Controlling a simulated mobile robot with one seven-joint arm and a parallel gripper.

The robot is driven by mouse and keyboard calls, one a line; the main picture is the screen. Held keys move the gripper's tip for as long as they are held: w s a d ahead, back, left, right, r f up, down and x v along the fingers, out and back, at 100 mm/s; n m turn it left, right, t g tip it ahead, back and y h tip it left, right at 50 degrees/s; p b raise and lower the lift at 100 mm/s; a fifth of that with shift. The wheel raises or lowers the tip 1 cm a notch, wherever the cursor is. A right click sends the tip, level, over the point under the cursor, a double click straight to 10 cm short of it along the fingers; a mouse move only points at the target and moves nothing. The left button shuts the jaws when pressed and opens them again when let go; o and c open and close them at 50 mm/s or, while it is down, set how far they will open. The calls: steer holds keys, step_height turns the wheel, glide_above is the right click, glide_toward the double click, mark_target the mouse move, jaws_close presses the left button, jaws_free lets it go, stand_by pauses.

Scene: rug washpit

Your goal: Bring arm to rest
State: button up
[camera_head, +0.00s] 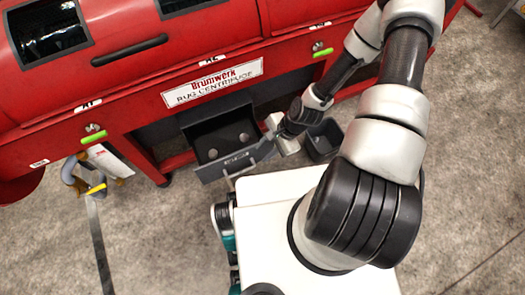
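My arm rises from the white-topped base, bends at the top of the view and comes back down and left. My gripper (275,134) is low in front of the red machine, at the right end of a dark grey drawer-like box (220,172). The box has a small label on its front, a bar handle below it and two round grey things inside. The gripper overlaps the box's right edge in this view; I cannot tell whether they touch. The fingers are small and partly hidden, so I cannot tell whether they are open or shut.
The red machine (130,75), labelled "Drumwerk Rug Centrifuge" (213,83), fills the back. A small dark bin (323,139) stands right of my gripper. A grey and yellow object (88,177) is at the left. Concrete floor is mostly open at lower left and right.

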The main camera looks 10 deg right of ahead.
stand_by(0.4)
steer(key=w+d+r+n+h, duration=0.25)
steer(key=d+r, duration=0.25)
steer(key=r, duration=0.4)
steer(key=w+d+r+n+h, duration=0.2)
steer(key=w+d+r+n, duration=0.2)
steer(key=r, duration=0.5)
step_height(320, 180, up, 17)
steer(key=s+d+n+t+h, duration=0.1)
steer(key=s+n+t, duration=0.1)
steer(key=n, duration=0.1)
steer(key=s+a+r+n+t, duration=0.2)
steer(key=s+r, duration=0.4)
steer(key=r, duration=0.2)
steer(key=s+a+r+n+t, duration=0.1)
steer(key=s+a+r+n, duration=0.15)
steer(key=s+r, duration=0.4)
step_height(320, 180, up, 22)
steer(key=p, duration=2)
steer(key=shift+w+d+f, duration=0.2)
steer(key=shift+w+d, duration=0.2)
steer(key=shift+w, duration=0.05)
steer(key=shift+y, duration=0.25)
